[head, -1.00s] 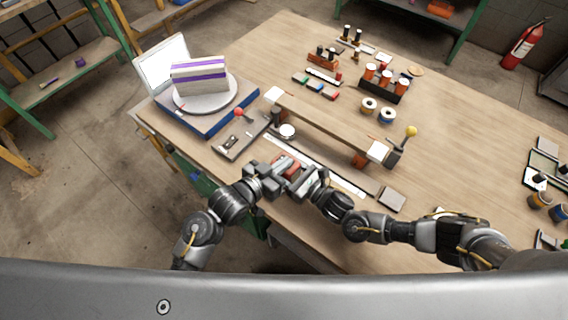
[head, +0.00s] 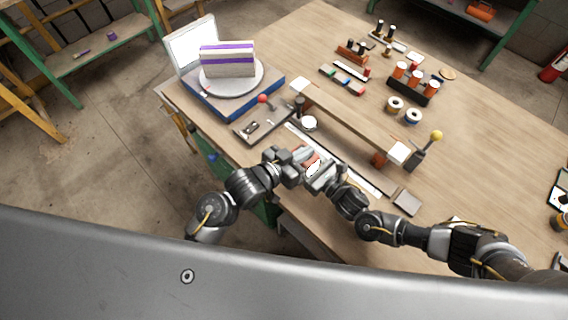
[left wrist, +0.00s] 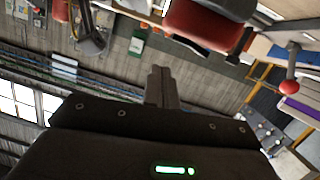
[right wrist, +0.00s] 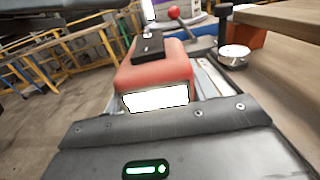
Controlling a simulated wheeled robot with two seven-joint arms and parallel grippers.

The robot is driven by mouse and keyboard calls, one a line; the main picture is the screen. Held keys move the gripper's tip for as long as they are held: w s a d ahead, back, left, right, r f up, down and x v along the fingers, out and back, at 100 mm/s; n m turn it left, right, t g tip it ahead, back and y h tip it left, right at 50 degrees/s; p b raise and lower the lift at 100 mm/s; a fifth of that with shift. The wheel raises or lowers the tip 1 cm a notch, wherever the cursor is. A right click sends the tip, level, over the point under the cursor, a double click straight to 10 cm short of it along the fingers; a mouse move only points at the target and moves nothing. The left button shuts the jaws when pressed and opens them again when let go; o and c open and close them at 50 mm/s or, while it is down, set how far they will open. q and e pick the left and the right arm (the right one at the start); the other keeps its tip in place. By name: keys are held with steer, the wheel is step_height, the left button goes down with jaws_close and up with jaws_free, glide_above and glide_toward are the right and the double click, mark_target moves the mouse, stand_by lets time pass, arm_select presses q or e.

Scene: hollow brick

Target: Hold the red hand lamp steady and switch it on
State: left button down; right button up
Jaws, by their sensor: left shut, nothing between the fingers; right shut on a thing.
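The red hand lamp (head: 311,157) is held above the table's front edge, between my two grippers. In the right wrist view the lamp (right wrist: 150,72) shows a red body, a dark plate with a small raised part on top, and a bright white front face that looks lit. My right gripper (head: 318,174) is shut on the lamp; its fingers are mostly hidden. My left gripper (head: 290,160) is beside the lamp, shut and empty. Its closed fingers show in the left wrist view (left wrist: 160,87), near the red body (left wrist: 207,25). I cannot tell whether they touch it.
On the wooden table (head: 470,150), a raised wooden bar (head: 350,122) and a grey plate with a red-knobbed lever (head: 262,100) stand just beyond the grippers. A yellow-knobbed lever (head: 436,136) is right. A turntable (head: 232,78) bearing a striped block stands back left.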

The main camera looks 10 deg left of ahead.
arm_select(q)
steer(key=r+v, duration=0.1)
steer(key=v, duration=0.9)
steer(key=shift+s+d, duration=0.25)
steer(key=shift+d, duration=0.05)
arm_select(e)
steer(key=o, duration=1.3)
steer(key=shift+d, duration=0.1)
steer(key=v, duration=1.2)
